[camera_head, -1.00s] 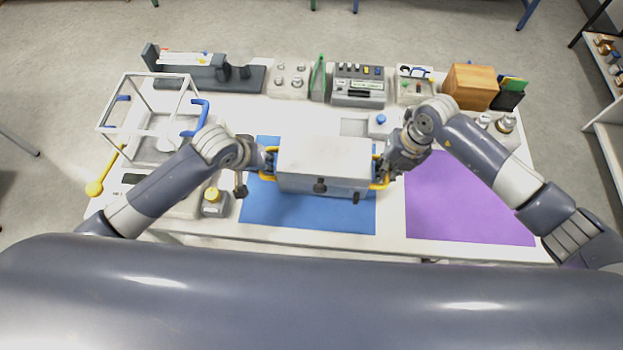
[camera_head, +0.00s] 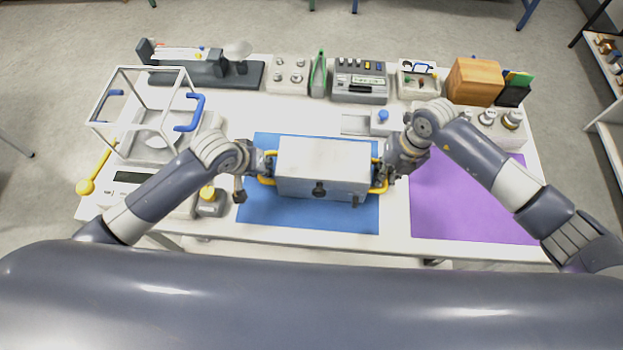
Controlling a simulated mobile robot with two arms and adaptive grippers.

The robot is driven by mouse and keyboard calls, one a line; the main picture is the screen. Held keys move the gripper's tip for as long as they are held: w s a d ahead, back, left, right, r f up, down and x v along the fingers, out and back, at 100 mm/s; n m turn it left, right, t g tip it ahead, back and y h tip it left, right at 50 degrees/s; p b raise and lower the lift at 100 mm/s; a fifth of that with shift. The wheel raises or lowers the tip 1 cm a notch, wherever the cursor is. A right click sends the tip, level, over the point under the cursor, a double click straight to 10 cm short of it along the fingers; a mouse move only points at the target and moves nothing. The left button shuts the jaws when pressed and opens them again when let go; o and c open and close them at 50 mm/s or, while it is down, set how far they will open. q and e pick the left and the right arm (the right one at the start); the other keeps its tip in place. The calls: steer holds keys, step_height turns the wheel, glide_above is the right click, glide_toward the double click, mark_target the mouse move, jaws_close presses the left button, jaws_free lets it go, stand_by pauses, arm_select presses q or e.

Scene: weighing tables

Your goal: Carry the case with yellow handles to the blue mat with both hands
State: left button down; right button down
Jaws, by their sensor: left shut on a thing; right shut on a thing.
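The case (camera_head: 322,165) is a light grey box with a dark latch on its front and a yellow handle on each side. It is level over the blue mat (camera_head: 300,218). I cannot tell for sure whether its base touches the mat. My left gripper (camera_head: 266,167) is shut on the case's left yellow handle (camera_head: 266,181). My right gripper (camera_head: 383,172) is shut on the right yellow handle (camera_head: 379,188). The case hides the middle of the mat; the mat's front strip and left part show.
A purple mat (camera_head: 465,205) lies bare to the right. A glass-framed balance with blue handles (camera_head: 150,118) stands at the left. A yellow-topped weight (camera_head: 209,200) is near my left arm. Instruments, a wooden block (camera_head: 474,82) and metal weights line the back of the white table (camera_head: 392,215).

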arm_select(q)
steer(key=shift+a+f+b, duration=0.15)
steer(key=shift+f+b, duration=0.2)
steer(key=shift+f, duration=0.2)
arm_select(e)
steer(key=shift+w+d+f, duration=0.2)
steer(key=shift+d+f, duration=0.1)
steer(key=shift+f, duration=0.15)
arm_select(q)
steer(key=c, duration=1.6)
jaws_free()
steer(key=shift+s, duration=0.1)
arm_select(e)
steer(key=c, duration=1.6)
jaws_free()
steer(key=shift+s, duration=0.1)
steer(key=shift+c, duration=0.2)
arm_select(q)
steer(key=shift+r, duration=0.1)
arm_select(e)
steer(key=shift+s+a, duration=0.1)
steer(key=shift+a, duration=0.05)
